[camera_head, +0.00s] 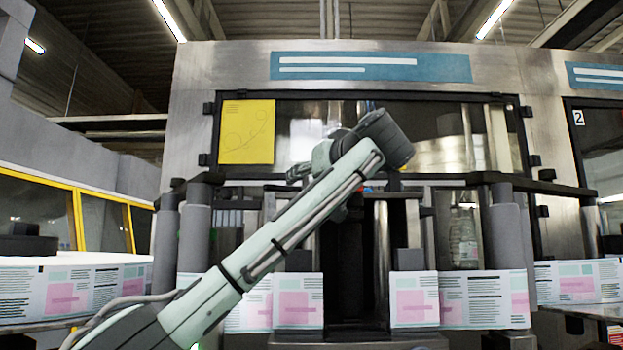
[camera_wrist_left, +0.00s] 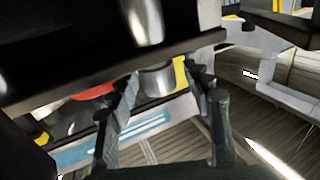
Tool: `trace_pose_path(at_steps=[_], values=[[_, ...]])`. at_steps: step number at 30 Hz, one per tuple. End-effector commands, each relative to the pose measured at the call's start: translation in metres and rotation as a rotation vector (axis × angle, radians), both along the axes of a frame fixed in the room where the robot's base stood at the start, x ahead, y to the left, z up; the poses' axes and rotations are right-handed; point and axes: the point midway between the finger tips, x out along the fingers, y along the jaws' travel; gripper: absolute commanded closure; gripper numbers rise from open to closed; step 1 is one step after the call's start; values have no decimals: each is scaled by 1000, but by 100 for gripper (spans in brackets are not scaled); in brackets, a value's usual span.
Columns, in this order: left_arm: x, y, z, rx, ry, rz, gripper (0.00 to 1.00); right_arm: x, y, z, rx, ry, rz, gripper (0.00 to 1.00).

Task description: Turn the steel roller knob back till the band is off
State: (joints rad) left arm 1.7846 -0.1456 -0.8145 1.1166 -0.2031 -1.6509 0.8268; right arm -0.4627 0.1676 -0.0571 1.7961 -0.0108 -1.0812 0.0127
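The steel knob (camera_wrist_left: 158,78) is a short shiny cylinder under a dark bar in the left wrist view, which is tilted and nearly upside down. My left gripper (camera_wrist_left: 163,85) is open, with one dark finger on each side of the knob and a visible gap beside each. I cannot tell how deep the fingers reach around it. I cannot make out the band. My right gripper is not in view.
A red part (camera_wrist_left: 92,92) sits close to the left finger. A dark bar (camera_head: 450,178) crosses the machine front. A clear bottle (camera_head: 463,238) stands to the right. White-and-pink printed label webs (camera_head: 415,300) run along the lower front. A yellow sheet (camera_head: 247,131) hangs on the window.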

Motion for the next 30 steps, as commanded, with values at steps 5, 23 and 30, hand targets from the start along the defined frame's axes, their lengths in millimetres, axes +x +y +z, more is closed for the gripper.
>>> trace_pose_path(at_steps=[5,23,30], values=[[0,0,0,0,0,0,49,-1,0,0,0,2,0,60],[-82,-35,0,0,-1,-4,49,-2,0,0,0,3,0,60],[-108,-44,0,0,0,-2,49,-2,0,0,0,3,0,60]])
